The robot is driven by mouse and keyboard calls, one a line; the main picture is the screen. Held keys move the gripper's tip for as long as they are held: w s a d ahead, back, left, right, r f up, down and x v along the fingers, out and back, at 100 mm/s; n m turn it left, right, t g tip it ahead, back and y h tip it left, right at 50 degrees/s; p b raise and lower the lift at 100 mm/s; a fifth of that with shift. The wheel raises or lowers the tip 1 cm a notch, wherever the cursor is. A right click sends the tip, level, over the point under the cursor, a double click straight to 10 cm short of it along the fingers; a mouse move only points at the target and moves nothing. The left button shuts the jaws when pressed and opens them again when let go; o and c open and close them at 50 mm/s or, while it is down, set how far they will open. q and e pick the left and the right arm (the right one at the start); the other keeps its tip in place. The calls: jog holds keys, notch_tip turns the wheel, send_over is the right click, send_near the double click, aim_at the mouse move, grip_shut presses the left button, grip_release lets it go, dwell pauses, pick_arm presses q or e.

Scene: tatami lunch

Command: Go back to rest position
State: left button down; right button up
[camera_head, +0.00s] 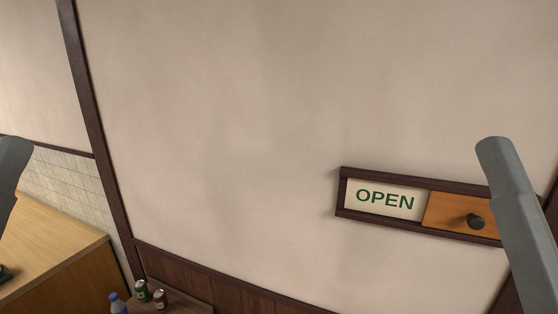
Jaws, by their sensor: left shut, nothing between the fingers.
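My left gripper (4,273) shows only as a small dark part at the left edge, in front of the wooden counter. It is shut and empty; most of it is cut off by the frame. My left arm's grey link comes in above it at the left edge. My right arm's grey link crosses the right side of the view, in front of the sign's right end. My right gripper is out of the frame.
A dark-framed sliding sign (348,210) reads OPEN on the beige wall (230,120), with an orange panel (445,211) and dark knob (476,222). A wooden counter (75,265) is at left. Cans (142,291) and a blue bottle (118,304) stand low.

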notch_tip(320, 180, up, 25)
jog(key=p, duration=2.1)
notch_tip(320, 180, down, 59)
jog(key=b, duration=5.8)
jog(key=shift+b, duration=0.3)
